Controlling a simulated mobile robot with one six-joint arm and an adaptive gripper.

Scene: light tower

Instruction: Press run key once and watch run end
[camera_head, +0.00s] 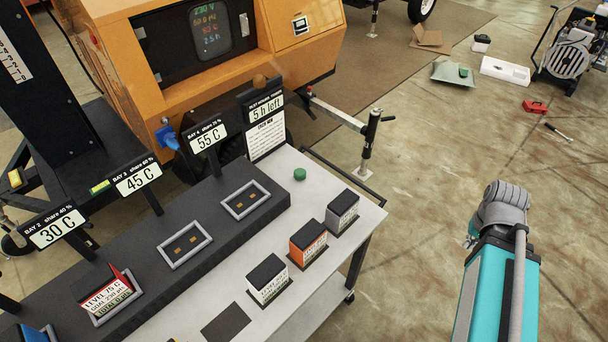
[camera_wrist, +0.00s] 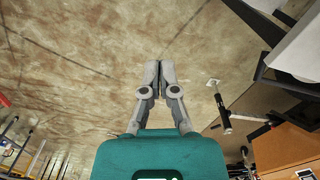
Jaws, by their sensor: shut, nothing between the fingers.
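A round green button (camera_head: 299,174) sits on the white table top near its back edge; no run label is legible on it. The orange machine (camera_head: 180,72) behind has a dark display (camera_head: 207,28) with small lit readings. A sign (camera_head: 266,115) beside the button reads "5 h left". My gripper (camera_wrist: 159,72) is shut and empty in the wrist view, its grey fingers together over bare floor. In the head view my teal arm is at the right, well apart from the table and button; the fingertips are not clear there.
Black-topped blocks, grey (camera_head: 342,211), orange (camera_head: 308,241) and white (camera_head: 267,280), stand on the white table (camera_head: 200,300). A dark rack (camera_head: 150,255) holds a red-topped block (camera_head: 108,293); two framed bays look empty. Signs read 30 C, 45 C and 55 C. Floor between arm and table is clear.

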